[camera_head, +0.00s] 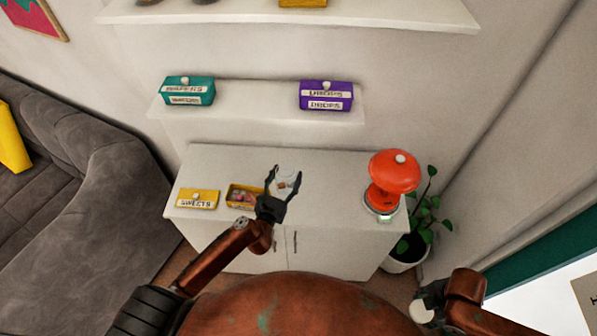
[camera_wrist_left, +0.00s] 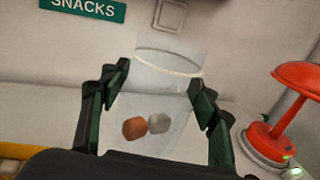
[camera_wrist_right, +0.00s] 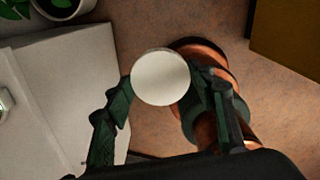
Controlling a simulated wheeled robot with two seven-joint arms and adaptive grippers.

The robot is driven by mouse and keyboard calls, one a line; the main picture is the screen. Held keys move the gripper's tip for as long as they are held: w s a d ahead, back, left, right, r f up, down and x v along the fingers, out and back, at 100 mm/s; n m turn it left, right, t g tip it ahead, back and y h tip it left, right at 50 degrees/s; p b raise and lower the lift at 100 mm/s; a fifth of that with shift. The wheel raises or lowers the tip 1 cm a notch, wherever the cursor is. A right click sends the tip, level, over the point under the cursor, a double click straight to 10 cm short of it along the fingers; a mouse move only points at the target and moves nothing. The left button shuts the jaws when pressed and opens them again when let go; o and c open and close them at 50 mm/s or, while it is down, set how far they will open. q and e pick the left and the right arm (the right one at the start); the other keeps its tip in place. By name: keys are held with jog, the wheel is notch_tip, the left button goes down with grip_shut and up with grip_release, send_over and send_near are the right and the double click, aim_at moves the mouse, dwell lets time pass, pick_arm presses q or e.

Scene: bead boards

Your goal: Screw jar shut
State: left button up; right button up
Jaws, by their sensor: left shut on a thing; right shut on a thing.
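A clear glass jar (camera_wrist_left: 155,95) is upright between the fingers of my left gripper (camera_wrist_left: 160,80), which is shut on it. Its rim looks open, with no lid on it. A brown sweet and a pale grey sweet lie in its bottom. In the head view my left gripper (camera_head: 285,180) holds the jar (camera_head: 287,185) in front of the white cabinet. A round white lid (camera_wrist_right: 160,78) is between the fingers of my right gripper (camera_wrist_right: 162,84), which is shut on it. In the head view the lid (camera_head: 421,311) is low at the right, well apart from the jar.
The white cabinet (camera_head: 325,170) bears a yellow SWEETS box (camera_head: 198,199), an open tray of sweets (camera_head: 243,197) and a red lamp (camera_head: 394,172). A plant (camera_head: 420,225) stands at its right. Teal (camera_head: 187,90) and purple (camera_head: 326,95) boxes sit on a shelf above.

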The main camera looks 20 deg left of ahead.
pick_arm(q)
jog(key=shift+s+a+r, duration=0.3)
jog(key=shift+s, duration=0.2)
jog(key=shift+s+a+r, duration=0.25)
jog(key=shift+s, duration=0.2)
